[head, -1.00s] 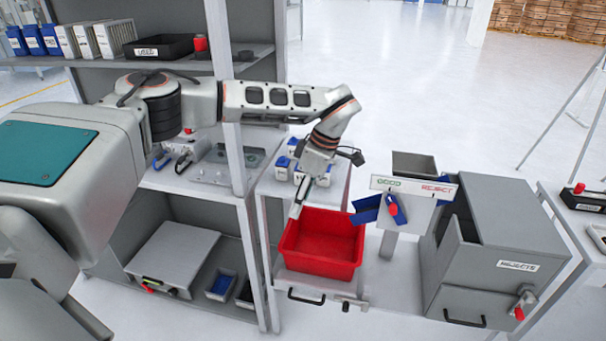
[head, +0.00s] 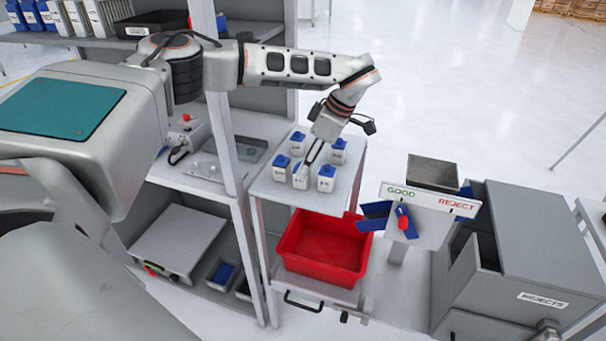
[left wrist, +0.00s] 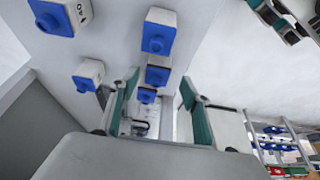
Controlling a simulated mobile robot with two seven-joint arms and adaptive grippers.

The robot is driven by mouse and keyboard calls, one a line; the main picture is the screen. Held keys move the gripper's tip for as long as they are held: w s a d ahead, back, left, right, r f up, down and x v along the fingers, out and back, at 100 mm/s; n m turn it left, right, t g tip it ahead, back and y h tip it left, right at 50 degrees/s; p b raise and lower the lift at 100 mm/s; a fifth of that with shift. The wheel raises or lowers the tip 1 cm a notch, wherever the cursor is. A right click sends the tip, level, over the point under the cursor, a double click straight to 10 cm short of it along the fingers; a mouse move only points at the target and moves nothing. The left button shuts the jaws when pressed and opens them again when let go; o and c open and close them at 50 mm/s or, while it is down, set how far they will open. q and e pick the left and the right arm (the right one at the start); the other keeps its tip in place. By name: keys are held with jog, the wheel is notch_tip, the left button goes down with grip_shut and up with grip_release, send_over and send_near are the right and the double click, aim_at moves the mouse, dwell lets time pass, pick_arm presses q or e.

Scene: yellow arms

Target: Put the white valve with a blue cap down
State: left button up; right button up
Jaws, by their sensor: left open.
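Several white valves with blue caps stand upright on a light grey cart top (head: 325,200). One is at the front (head: 300,176), one at the front right (head: 326,178), and others stand behind and to the left. My left gripper (head: 310,158) points down over this group, with its fingertips close to the front valve. In the left wrist view its green-padded fingers (left wrist: 157,105) are apart. Blue caps (left wrist: 158,74) show between and beyond them, and I see no valve clamped. I cannot tell whether a finger touches one. My right gripper is not in view.
A red bin (head: 322,250) sits below the cart top. A GOOD/REJECT sign (head: 430,200) with blue chutes stands to the right, beside a grey REJECTS box (head: 535,255). A shelf post (head: 228,125) rises left of the cart. The cart's front right corner is bare.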

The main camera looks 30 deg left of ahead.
aim_at(299, 183)
pick_arm(q)
jog(key=x, duration=0.5)
jog(key=shift+w+a+f+p, duration=0.15)
jog(key=shift+p, duration=0.25)
jog(key=c, duration=1.3)
jog(key=shift+c, duration=0.2)
